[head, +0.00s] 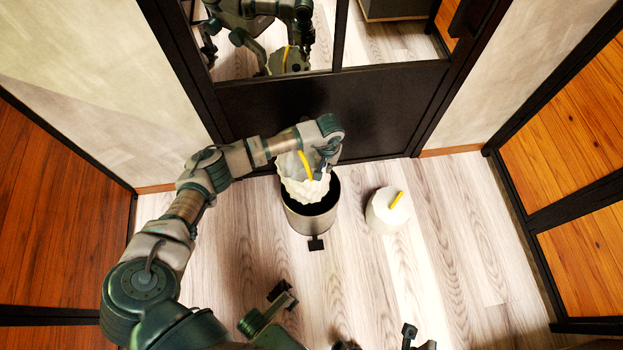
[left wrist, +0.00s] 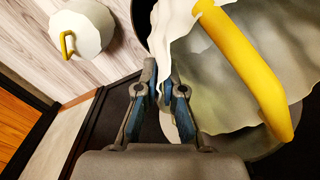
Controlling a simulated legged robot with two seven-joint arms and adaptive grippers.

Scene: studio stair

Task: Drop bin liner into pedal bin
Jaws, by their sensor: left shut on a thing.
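My left gripper (head: 325,168) is shut on a white bin liner (head: 296,188) with a yellow strip. The liner hangs at the back-left part of the open mouth of the pedal bin (head: 309,222). Its lower edge overlaps the dark opening; how deep it reaches is hard to tell. The bin is a grey cylinder with a black pedal at its front. In the left wrist view, my left gripper's fingers (left wrist: 160,98) pinch the liner's edge, and the liner (left wrist: 215,90) spreads to the right. My right gripper cannot be made out clearly.
A second white object with a yellow handle (head: 384,214) stands on the floor right of the bin; it also shows in the left wrist view (left wrist: 85,32). A black-framed glass door (head: 330,105) stands close behind the bin.

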